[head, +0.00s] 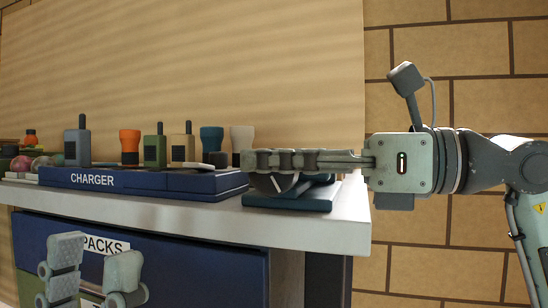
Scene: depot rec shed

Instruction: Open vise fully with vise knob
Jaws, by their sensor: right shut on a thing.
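The vise (315,204) is a low dark teal body at the right end of the bench top. Its knob (274,185) is a dark round disc with a white line, partly hidden by my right gripper's fingers. My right gripper (256,160) reaches in from the right, lies level over the vise and is shut on the knob. The vise jaws are hidden behind the fingers, so I cannot tell how wide they stand. My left gripper (93,272) is low at the left, in front of the bench, with its fingers apart and nothing visible between them.
A blue charger (145,181) with handheld radios (78,146) and orange (129,143), blue and white lights stands left of the vise. Colored balls (22,163) sit at the far left. A dark blue "PACKS" front (190,255) is below the bench top (225,217). A brick wall is behind.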

